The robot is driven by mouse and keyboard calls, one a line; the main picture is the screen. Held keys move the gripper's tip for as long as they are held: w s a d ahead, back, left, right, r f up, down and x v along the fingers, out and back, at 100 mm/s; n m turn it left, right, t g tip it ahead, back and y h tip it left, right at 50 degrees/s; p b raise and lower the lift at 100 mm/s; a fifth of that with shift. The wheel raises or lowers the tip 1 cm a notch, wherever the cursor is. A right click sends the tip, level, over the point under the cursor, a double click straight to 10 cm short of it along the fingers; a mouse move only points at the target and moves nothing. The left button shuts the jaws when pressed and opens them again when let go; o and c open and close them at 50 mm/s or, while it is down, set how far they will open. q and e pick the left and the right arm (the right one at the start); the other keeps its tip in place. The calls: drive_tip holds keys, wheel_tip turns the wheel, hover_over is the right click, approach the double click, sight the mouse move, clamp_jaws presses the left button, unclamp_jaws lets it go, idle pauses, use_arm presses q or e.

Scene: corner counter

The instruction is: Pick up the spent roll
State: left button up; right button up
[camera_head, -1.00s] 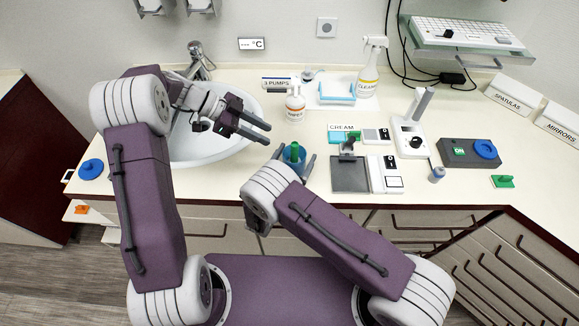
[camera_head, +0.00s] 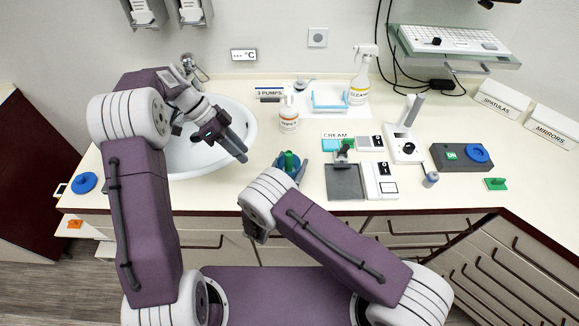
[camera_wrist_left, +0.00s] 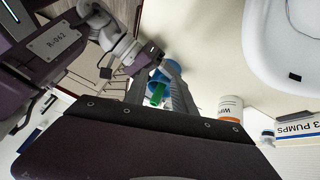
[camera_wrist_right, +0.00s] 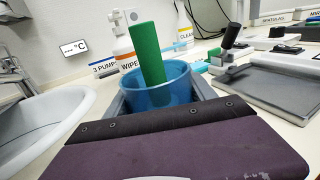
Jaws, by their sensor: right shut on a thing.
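A translucent blue cup (camera_wrist_right: 155,88) with an upright green bar (camera_wrist_right: 148,55) in it is between the fingers of my right gripper (camera_wrist_right: 158,100), which is shut on it. In the head view the cup (camera_head: 289,172) is at the counter's front edge, right of the sink. I cannot tell from the frames which thing is the spent roll. My left gripper (camera_head: 230,147) is over the sink's right rim, empty, its fingers pointing down and right. In the left wrist view its fingers (camera_wrist_left: 158,95) are apart, with the cup and green bar seen beyond them.
The sink (camera_head: 205,165) lies left. A wipes bottle (camera_head: 289,115) and a cleaner spray (camera_head: 361,80) stand behind. A grey plate (camera_head: 345,182) and white device (camera_head: 381,182) lie right of the cup. A blue ring-like piece (camera_head: 84,183) lies far left. Counter between sink and wipes bottle is clear.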

use_arm(q)
wheel_tip(320, 180, up, 3)
drive_tip(key=w+d+m+y, duration=0.2)
drive_tip(key=w+d+y, duration=0.1)
drive_tip(key=y, duration=0.2)
drive_tip(key=m+t+y, duration=0.2)
drive_tip(key=m, duration=0.2)
approach(289, 159)
drive_tip(key=shift+w+d+r, duration=0.1)
drive_tip(key=shift+w+r, duration=0.1)
drive_tip(key=shift+w, duration=0.4)
drive_tip(key=shift+f, duration=0.35)
wheel_tip(289, 159, down, 6)
drive_tip(key=shift+w+a+f, duration=0.1)
drive_tip(key=shift+a+f, duration=0.05)
drive_tip(key=shift+f, duration=1.2)
drive_tip(key=shift+w+a+f, duration=0.1)
drive_tip(key=shift+a+f, duration=0.05)
drive_tip(key=shift+f, duration=1.25)
drive_tip(key=shift+s, duration=0.1)
clamp_jaws()
